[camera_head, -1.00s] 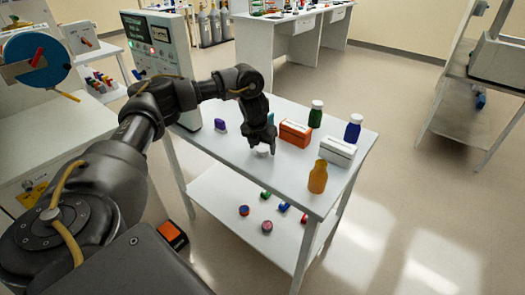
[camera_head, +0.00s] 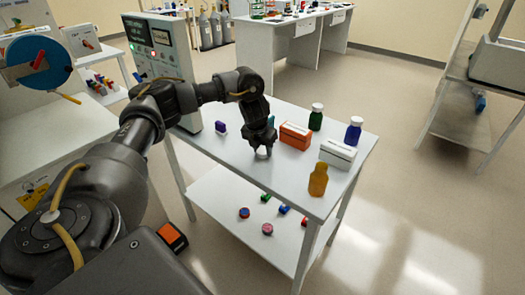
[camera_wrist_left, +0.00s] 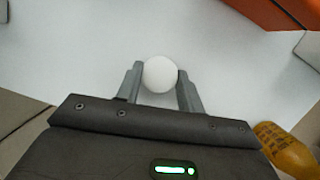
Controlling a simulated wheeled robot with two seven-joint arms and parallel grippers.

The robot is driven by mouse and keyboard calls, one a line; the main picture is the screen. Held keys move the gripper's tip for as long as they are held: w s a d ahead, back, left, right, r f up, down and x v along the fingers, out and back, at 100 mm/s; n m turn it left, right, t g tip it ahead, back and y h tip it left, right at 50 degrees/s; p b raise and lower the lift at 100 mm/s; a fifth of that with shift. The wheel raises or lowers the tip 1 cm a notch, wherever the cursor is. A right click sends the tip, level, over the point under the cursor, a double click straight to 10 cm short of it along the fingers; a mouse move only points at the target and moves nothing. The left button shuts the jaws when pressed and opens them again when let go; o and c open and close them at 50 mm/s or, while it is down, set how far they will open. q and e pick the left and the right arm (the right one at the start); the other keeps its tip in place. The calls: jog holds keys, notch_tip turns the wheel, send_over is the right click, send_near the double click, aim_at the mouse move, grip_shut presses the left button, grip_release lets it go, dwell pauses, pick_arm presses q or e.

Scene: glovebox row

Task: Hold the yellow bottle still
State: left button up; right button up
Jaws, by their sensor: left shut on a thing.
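The yellow bottle (camera_head: 318,180) stands upright near the front right edge of the white table, with no white cap like those on the other bottles. Part of it also shows at the lower right of the left wrist view (camera_wrist_left: 286,150). My left gripper (camera_head: 264,151) is away from it, to its left at the table's middle. In the left wrist view its two fingers (camera_wrist_left: 160,84) are shut on a small white round thing (camera_wrist_left: 159,74), which shows low between the fingers in the head view. My right gripper is not in view.
An orange box (camera_head: 295,135), a white box (camera_head: 337,153), a green bottle (camera_head: 316,117) and a blue bottle (camera_head: 353,131) stand behind the yellow bottle. A purple thing (camera_head: 221,128) stands at the left. Several small coloured pieces lie on the lower shelf (camera_head: 225,190).

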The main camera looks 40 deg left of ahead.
aim_at(264, 150)
pick_arm(q)
jog(key=shift+r, duration=0.6)
jog(key=v, duration=0.3)
jog(key=shift+w+r+p, duration=0.1)
jog(key=shift+w+p, duration=0.1)
jog(key=shift+p, duration=0.1)
jog(key=s+d+r+p, duration=0.3)
jog(key=s+r, duration=0.5)
jog(key=s, duration=0.5)
jog(key=shift+d+r+p, duration=0.15)
jog(key=shift+r+p, duration=0.2)
